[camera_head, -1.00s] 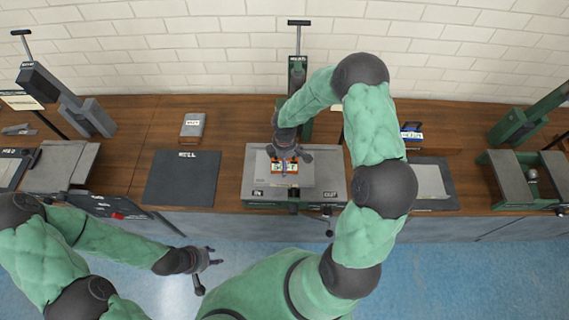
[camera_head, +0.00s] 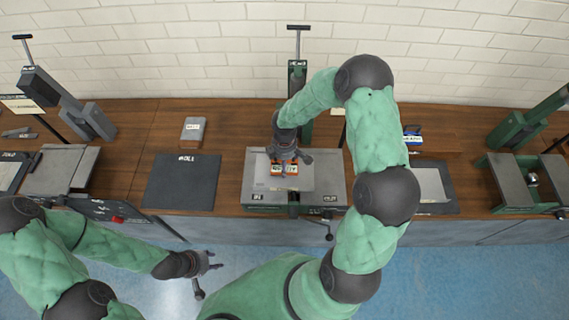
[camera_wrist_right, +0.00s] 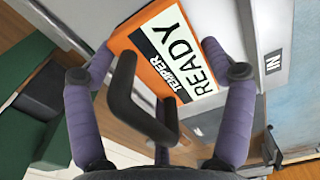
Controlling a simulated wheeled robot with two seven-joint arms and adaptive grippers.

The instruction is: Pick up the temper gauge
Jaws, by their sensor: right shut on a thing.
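The temper gauge (camera_head: 284,170) is an orange block with a white label on the metal plate of the middle station in the head view. In the right wrist view the gauge (camera_wrist_right: 175,50) shows the words TEMPER READY and a dark handle (camera_wrist_right: 138,105) stands in front of the label. My right gripper (camera_head: 288,157) is over the gauge and shut on it, with a purple finger at each side in the wrist view. The contact points are partly hidden. My left gripper (camera_head: 208,264) is open and empty, in front of the bench above the blue floor.
The wooden bench (camera_head: 225,160) runs along a white brick wall. A dark mat (camera_head: 181,182) and a small grey box (camera_head: 193,130) lie left of the middle station. A blue item (camera_head: 412,137) and a second mat (camera_head: 436,188) lie right. Green and grey machines stand at the sides.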

